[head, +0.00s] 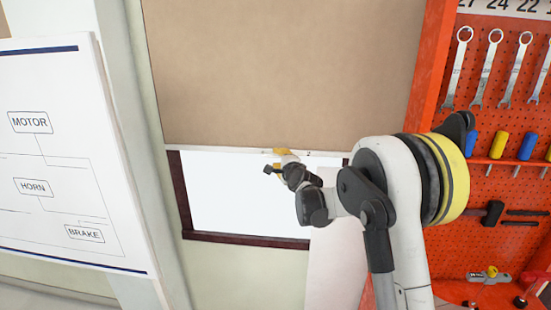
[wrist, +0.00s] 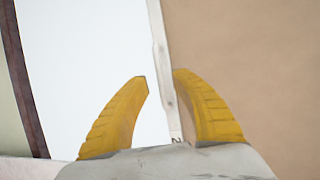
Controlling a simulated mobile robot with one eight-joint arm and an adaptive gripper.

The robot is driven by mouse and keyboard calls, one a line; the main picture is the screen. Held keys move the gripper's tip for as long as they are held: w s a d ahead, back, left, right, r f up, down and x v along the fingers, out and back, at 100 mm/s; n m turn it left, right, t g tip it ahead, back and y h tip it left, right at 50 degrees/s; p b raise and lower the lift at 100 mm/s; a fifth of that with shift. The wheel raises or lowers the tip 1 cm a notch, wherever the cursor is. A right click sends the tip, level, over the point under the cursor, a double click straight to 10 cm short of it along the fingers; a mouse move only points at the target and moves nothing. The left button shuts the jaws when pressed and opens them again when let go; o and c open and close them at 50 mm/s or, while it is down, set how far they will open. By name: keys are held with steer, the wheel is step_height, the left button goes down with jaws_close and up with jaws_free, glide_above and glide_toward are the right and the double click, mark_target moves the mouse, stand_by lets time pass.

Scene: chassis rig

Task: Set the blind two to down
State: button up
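Blind two is a tan sheet (head: 290,70) with a pale bottom bar (head: 225,151) marked "2". It hangs part way down, and the bright window (head: 225,195) shows below it. My gripper (head: 281,160) is at the bar, left of the "2" mark in the head view. In the wrist view my gripper (wrist: 160,82) has its yellow fingers apart, one on each side of the bar (wrist: 162,70). The left finger lies over the bright pane and the right one over the tan sheet. Contact with the bar cannot be made out.
A white chart (head: 70,150) with MOTOR, HORN and BRAKE labels stands at the left. An orange pegboard (head: 500,230) with wrenches (head: 488,70) and other tools is at the right. The dark window frame (head: 250,239) runs below the pane.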

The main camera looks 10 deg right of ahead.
steer(key=shift+w+a+f, duration=0.1)
steer(key=shift+w+f, duration=0.05)
steer(key=shift+w, duration=0.5)
steer(key=shift+w+f, duration=0.1)
steer(key=shift+w, duration=0.55)
